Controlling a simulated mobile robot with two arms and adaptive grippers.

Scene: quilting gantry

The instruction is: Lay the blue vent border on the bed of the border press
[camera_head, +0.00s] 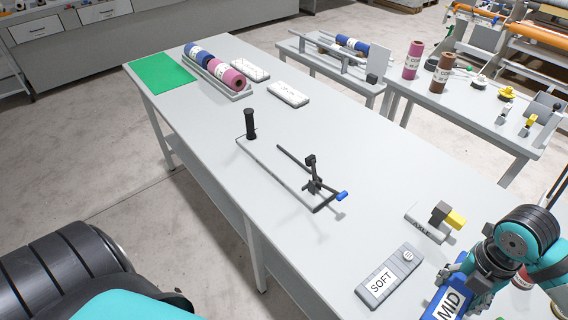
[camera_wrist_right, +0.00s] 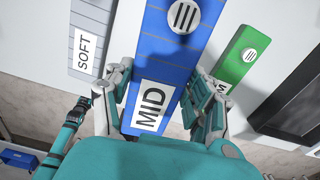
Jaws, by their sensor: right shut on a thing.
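The blue vent border, a flat blue bar labelled MID with a striped round vent mark (camera_wrist_right: 180,45), is between the fingers of my right gripper (camera_head: 478,278). Its MID end also shows in the head view (camera_head: 447,302), at the lower right over the near end of the table. My right gripper is shut on it, a finger on each long side, as the right wrist view shows. I cannot tell which fixture is the border press, so its bed is not identified.
A grey SOFT bar (camera_head: 390,276) lies beside the blue one. A green bar (camera_wrist_right: 255,50) is to its right in the wrist view. An AXLE block (camera_head: 432,222) and a black-handled rod frame (camera_head: 315,184) stand on the table.

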